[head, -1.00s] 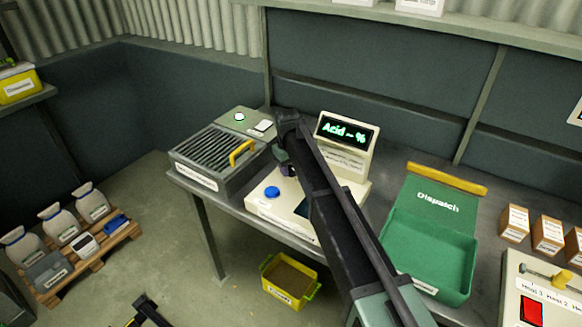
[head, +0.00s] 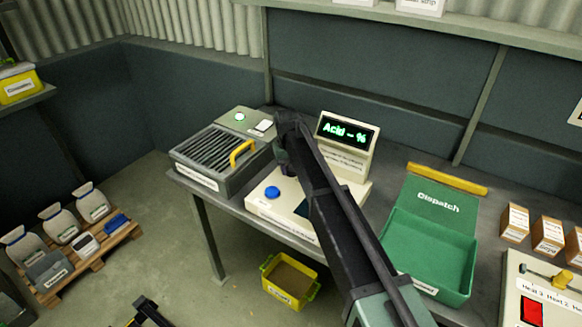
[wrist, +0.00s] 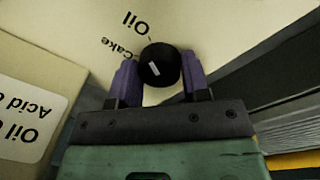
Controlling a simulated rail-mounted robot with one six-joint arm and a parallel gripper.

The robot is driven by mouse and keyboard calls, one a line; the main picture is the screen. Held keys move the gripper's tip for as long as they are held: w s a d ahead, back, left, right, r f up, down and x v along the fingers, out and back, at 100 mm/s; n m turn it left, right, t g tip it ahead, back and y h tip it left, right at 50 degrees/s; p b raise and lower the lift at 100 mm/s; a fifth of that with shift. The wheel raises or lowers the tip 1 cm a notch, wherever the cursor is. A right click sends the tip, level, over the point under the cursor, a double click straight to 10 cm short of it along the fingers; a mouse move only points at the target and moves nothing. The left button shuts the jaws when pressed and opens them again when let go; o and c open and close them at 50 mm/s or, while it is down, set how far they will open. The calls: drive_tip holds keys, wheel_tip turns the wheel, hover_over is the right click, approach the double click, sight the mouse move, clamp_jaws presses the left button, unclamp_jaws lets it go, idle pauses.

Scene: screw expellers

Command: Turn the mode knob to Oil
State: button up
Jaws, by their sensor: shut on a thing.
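The mode knob (wrist: 160,65) is round and black with a short white mark on its face. It sits on a cream panel (wrist: 205,25) between the purple fingers of my gripper (wrist: 160,80), which is shut on it. The printed word Oil (wrist: 135,23) is above and left of the knob, and Cake (wrist: 120,47) is just left of it. The white mark lies slantwise; I cannot tell exactly which label it points at. In the head view my arm hides the knob. The cream analyser (head: 268,208) has a lit display (head: 347,131) reading "Acid – %".
A blue button (head: 272,192) is on the analyser's front left. A grey grilled box (head: 205,180) with a yellow handle (head: 241,152) stands to its left. A green Dispatch bin (head: 432,250) stands to the right. A yellow crate (head: 290,279) is on the floor below.

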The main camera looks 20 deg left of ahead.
drive_tip(key=o, duration=0.9)
drive_tip(key=shift+r, duration=0.1)
drive_tip(key=r+p, duration=1)
drive_tip(key=shift+s+a+r+p, duration=0.2)
drive_tip(key=shift+a+r+p, duration=0.05)
drive_tip(key=shift+p, duration=0.15)
drive_tip(key=s+d+m, duration=0.2)
drive_tip(key=s+d, duration=0.6)
drive_tip(key=d, duration=0.6)
drive_tip(key=s+d+m, duration=0.2)
drive_tip(key=s+d, duration=0.6)
drive_tip(key=d, duration=0.7)
drive_tip(key=s+d+m, duration=0.3)
drive_tip(key=s+d, duration=0.5)
drive_tip(key=d, duration=0.7)
drive_tip(key=shift+s+y, duration=0.3)
drive_tip(key=shift+s, duration=0.05)
